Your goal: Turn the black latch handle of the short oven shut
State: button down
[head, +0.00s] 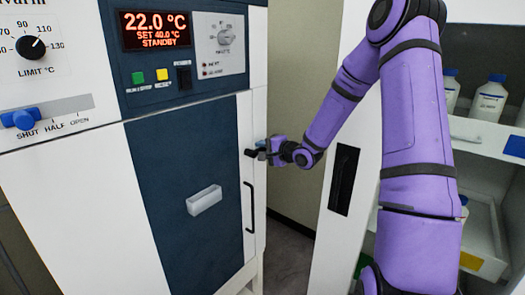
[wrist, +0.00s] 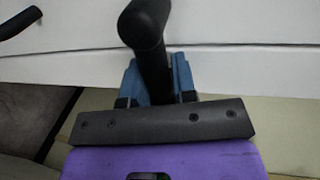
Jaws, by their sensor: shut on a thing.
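The short oven (head: 190,185) stands at the left of the head view, with a dark blue door and a white frame. Its black latch handle (head: 251,152) is at the door's right edge, partly hidden by my gripper. My gripper (head: 264,148) is at the latch, reached from the right by my purple arm. In the wrist view the black latch handle (wrist: 147,30) runs down between the blue fingers of my gripper (wrist: 155,85), which are shut on it. The door looks closed against the frame.
A black vertical bar handle (head: 249,207) is on the oven below the latch. A white cabinet with a dark recessed handle (head: 343,180) stands to the right. Shelves with white bottles (head: 489,98) are behind my arm. A narrow floor gap lies between oven and cabinet.

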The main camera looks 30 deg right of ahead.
jog(key=shift+d+f, duration=0.1)
jog(key=shift+d, duration=0.2)
jog(key=c, duration=1)
grip_release()
jog(key=shift+d, duration=0.1)
jog(key=v, duration=1)
jog(key=shift+s, duration=0.4)
